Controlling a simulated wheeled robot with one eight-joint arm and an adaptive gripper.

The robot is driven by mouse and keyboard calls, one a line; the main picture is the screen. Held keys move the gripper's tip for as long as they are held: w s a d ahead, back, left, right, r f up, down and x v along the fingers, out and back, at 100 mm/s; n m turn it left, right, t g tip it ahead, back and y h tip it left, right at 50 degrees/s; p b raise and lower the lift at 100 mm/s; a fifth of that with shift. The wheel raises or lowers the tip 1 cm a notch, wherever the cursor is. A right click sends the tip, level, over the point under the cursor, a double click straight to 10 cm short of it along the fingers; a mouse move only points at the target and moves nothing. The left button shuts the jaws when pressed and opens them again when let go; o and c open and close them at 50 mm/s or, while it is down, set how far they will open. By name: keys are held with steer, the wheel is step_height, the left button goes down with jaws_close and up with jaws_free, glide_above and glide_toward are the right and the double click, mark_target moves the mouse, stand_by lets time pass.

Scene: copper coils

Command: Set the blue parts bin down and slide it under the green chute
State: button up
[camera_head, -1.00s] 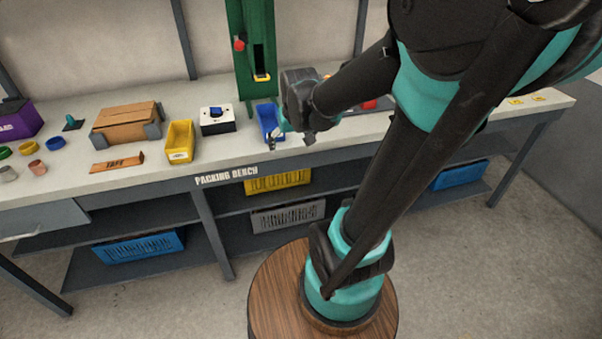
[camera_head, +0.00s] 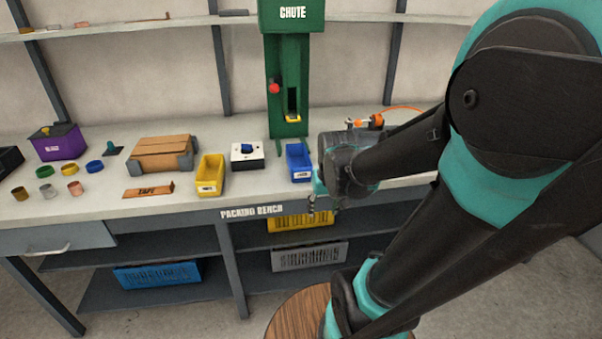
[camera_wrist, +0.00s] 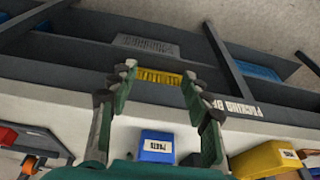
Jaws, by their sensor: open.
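The blue parts bin (camera_head: 298,163) stands upright on the bench, at the foot of the green chute (camera_head: 290,75). I cannot tell whether it is squarely beneath the chute's outlet. In the wrist view the blue bin (camera_wrist: 157,146) shows its white label, low between the bases of my fingers. My gripper (camera_head: 314,203) is at the bench's front edge, in front of the bin and slightly right of it. In the wrist view my gripper (camera_wrist: 158,78) has its fingers spread, with nothing held between the tips. The arm's wrist hides the bench right of the bin.
A black-and-white switch box (camera_head: 247,155) and a yellow bin (camera_head: 210,175) stand left of the blue bin. A cardboard box (camera_head: 162,153), a tape piece (camera_head: 148,191) and several small cups lie farther left. Crates sit on the shelf below. Bare benchtop lies before the switch box.

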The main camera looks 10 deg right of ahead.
mark_target(297, 165)
steer(key=w+a+r+g, duration=0.1)
steer(key=w+r, duration=0.2)
steer(key=w+a+r+g, duration=0.1)
steer(key=w+r, duration=0.3)
steer(key=w+a+r+g, duration=0.1)
steer(key=w+r, duration=0.2)
steer(key=w, duration=0.1)
steer(key=shift+w+a+r, duration=0.15)
steer(key=shift+w+r, duration=0.05)
steer(key=shift+r, duration=0.2)
jaws_close()
steer(key=f, duration=0.3)
steer(key=w+f, duration=0.1)
steer(key=f, duration=0.2)
steer(key=w+f, duration=0.1)
steer(key=f, duration=0.3)
steer(key=shift+w, duration=1)
steer(key=w, duration=1.1)
steer(key=shift+w, duration=0.3)
